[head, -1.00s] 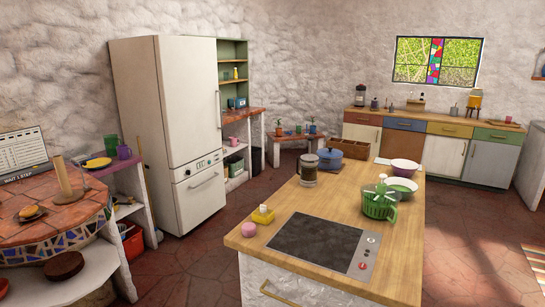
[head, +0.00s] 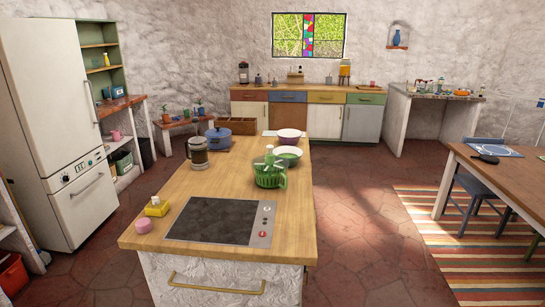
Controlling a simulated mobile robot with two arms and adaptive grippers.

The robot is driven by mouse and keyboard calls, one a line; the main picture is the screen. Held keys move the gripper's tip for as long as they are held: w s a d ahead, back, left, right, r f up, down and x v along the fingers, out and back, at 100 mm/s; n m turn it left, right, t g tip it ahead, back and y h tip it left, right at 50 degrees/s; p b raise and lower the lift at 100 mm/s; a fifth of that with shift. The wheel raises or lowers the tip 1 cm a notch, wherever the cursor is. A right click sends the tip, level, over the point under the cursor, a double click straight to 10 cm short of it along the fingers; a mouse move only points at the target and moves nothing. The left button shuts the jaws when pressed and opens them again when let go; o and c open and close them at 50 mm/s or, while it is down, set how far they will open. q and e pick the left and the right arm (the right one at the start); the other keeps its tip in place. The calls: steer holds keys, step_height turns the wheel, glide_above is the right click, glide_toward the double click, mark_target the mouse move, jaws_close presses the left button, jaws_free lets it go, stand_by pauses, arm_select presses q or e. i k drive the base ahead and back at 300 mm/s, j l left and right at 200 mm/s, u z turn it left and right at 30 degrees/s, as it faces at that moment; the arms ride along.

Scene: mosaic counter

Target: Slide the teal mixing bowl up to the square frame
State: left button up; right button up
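I cannot make out a teal mixing bowl or a square frame for certain in the head view. On the wooden island top (head: 187,188) stand a bowl with a green inside (head: 287,155) and, behind it, a pale bowl with a purple inside (head: 289,135). A green lidded spinner (head: 269,175) stands just in front of the green bowl. A blue lidded pot (head: 218,139) is to the left of the bowls. Neither of my grippers is in view.
The island has a dark hob (head: 216,221), a yellow box (head: 157,207) and a pink round item (head: 143,226). A wooden table (head: 490,180) with a chair stands at right on a striped rug (head: 440,240). Tiled floor (head: 350,215) between island and rug is clear.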

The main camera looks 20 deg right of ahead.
mark_target(294, 154)
steer(key=i+l+u, duration=0.1)
steer(key=l, duration=1.25)
steer(key=i+l+u, duration=0.35)
steer(key=l+u, duration=0.15)
steer(key=l, duration=0.75)
steer(key=i+l+u, duration=0.15)
steer(key=l+u, duration=0.3)
steer(key=l, duration=0.85)
steer(key=k+l+u, duration=0.1)
steer(key=l+u, duration=0.4)
steer(key=l, duration=0.85)
